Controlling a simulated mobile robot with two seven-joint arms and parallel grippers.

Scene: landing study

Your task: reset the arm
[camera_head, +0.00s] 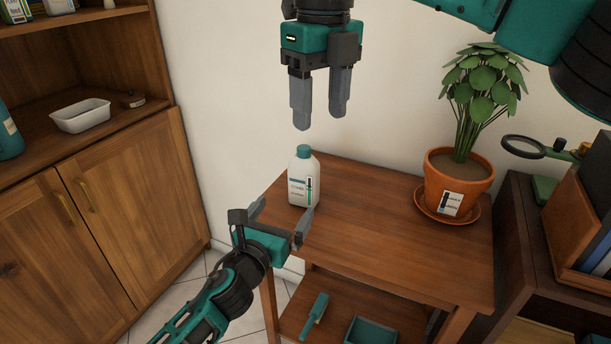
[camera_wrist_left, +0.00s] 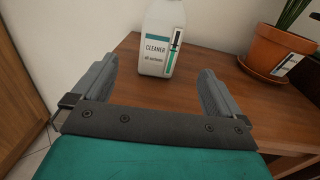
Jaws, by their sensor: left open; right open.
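My left gripper (camera_head: 283,222) is low at the table's left front edge, open and empty. Its two grey fingers also show in the left wrist view (camera_wrist_left: 158,88), spread apart. A white cleaner bottle (camera_head: 303,178) with a teal cap stands upright on the wooden table (camera_head: 385,225), just beyond the left fingers. In the left wrist view the bottle (camera_wrist_left: 161,40) is ahead of the gap between the fingers, its top cut off. My right gripper (camera_head: 320,112) hangs above the bottle with its fingers pointing down, open and empty, apart from the bottle.
A potted plant (camera_head: 459,180) on a terracotta saucer (camera_head: 420,208) stands at the table's right. A magnifier (camera_head: 524,147) and a book holder (camera_head: 575,230) are at far right. The lower shelf holds a teal tray (camera_head: 371,331). A wooden cabinet (camera_head: 120,190) stands left. Mid-table is clear.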

